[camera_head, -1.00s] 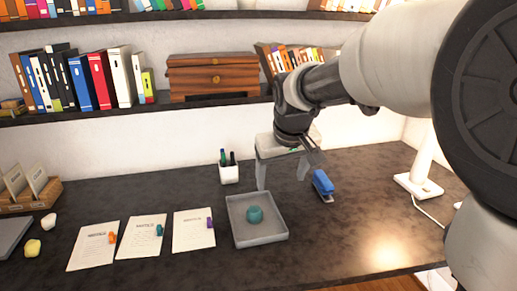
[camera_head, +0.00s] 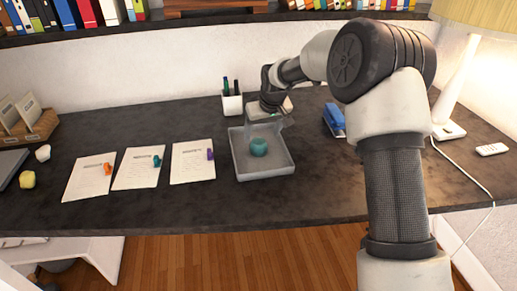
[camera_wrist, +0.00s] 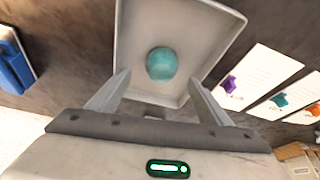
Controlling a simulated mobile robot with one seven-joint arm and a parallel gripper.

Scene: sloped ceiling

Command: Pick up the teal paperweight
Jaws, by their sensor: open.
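The teal paperweight (camera_head: 258,147) is a small rounded piece sitting inside a grey square tray (camera_head: 266,173) on the dark desk. My gripper (camera_head: 266,127) is open and empty over the back part of the tray. In the wrist view, the paperweight (camera_wrist: 161,64) lies ahead of and between my open fingers (camera_wrist: 160,80), roughly centred. The tray (camera_wrist: 205,35) fills the space around it. No contact between fingers and paperweight shows; the height gap is hard to tell.
A white pen cup (camera_head: 232,104) stands behind the tray. A blue stapler (camera_head: 334,120) is to the right. Paper notes (camera_head: 192,163) with small coloured pieces lie left. A lamp (camera_head: 450,90) and a remote (camera_head: 491,149) are far right. Desk is clear in front.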

